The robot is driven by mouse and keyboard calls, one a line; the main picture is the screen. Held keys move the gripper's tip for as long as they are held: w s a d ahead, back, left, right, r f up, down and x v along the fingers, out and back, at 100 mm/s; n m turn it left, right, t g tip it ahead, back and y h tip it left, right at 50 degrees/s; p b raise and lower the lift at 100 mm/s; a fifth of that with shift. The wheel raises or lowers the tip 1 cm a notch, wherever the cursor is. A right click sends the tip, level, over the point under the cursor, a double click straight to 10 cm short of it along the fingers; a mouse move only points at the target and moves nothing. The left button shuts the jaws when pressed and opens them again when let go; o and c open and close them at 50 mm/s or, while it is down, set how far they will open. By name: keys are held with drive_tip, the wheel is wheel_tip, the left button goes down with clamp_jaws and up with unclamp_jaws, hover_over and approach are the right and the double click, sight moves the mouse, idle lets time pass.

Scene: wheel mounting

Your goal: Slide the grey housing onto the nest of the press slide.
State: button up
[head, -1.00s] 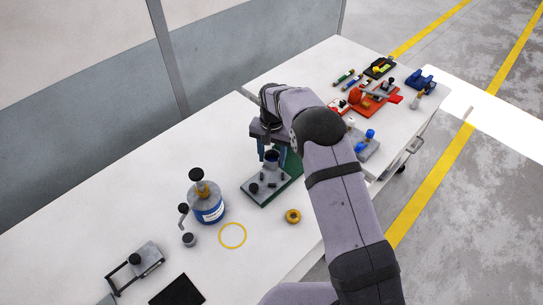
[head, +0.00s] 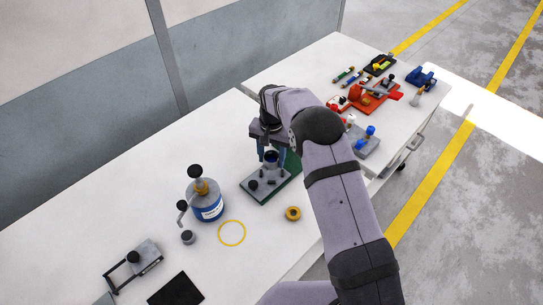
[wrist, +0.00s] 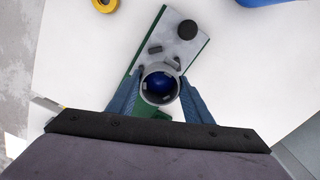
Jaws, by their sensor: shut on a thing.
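The grey housing (wrist: 147,96) is a round open cup with a dark blue inside, seen from above in the wrist view. My gripper (wrist: 161,88) is shut on it, with one blue finger on each side. In the head view the housing (head: 270,158) stands upright between the fingers, over the far part of the press slide. The press slide (head: 266,184) is a grey plate on a green base, with a black knob and small blocks; its plate also shows in the wrist view (wrist: 170,48). The nest is hidden under the housing and gripper, so I cannot tell whether they touch.
A blue-banded bottle (head: 207,206) and a yellow ring outline (head: 232,233) are left of the slide. A small yellow ring part (head: 293,213) lies in front. A red fixture (head: 372,100) and a grey block with blue knobs (head: 364,142) stand beyond my arm.

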drive_tip(key=shift+f+b, duration=1.05)
drive_tip(key=shift+f, duration=0.85)
drive_tip(key=shift+f+b, duration=0.6)
drive_tip(key=shift+f, duration=0.35)
idle(0.6)
drive_tip(key=shift+r, duration=0.25)
drive_tip(key=shift+r+p, duration=0.35)
drive_tip(key=shift+f, duration=0.35)
idle(1.9)
drive_tip(key=shift+r, duration=0.35)
idle(0.4)
drive_tip(key=shift+f, duration=0.3)
idle(0.7)
